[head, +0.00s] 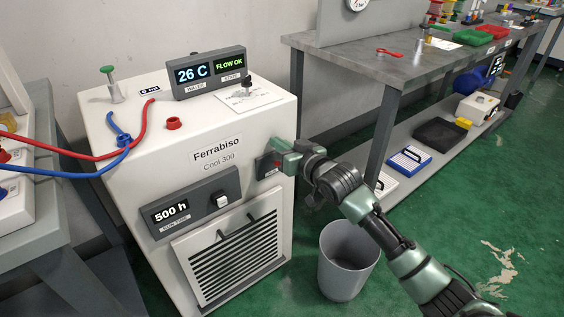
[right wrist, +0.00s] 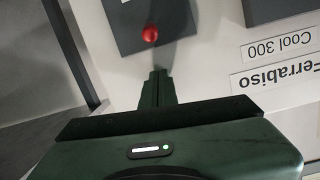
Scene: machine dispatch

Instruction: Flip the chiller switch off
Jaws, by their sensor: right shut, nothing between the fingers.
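The chiller (head: 130,140) is a white cabinet labelled Ferrabiso Cool 300. On its front, right of the label, is a small dark switch plate (head: 262,167), partly hidden behind my right gripper (head: 276,158). In the right wrist view the dark plate (right wrist: 125,18) carries a switch with a round red tip (right wrist: 150,34). My right gripper (right wrist: 158,74) is shut and empty, its fingertips close to the red tip; I cannot tell whether they touch it. My left gripper is not in view.
A run-time panel (head: 170,218) reading 500 h has a white knob (head: 222,200). A display (head: 208,74) on top shows 26 C and FLOW OK. Red and blue hoses (head: 60,173) run left. A grey bin (head: 346,262) stands below my right arm; a metal workbench (head: 400,65) is behind.

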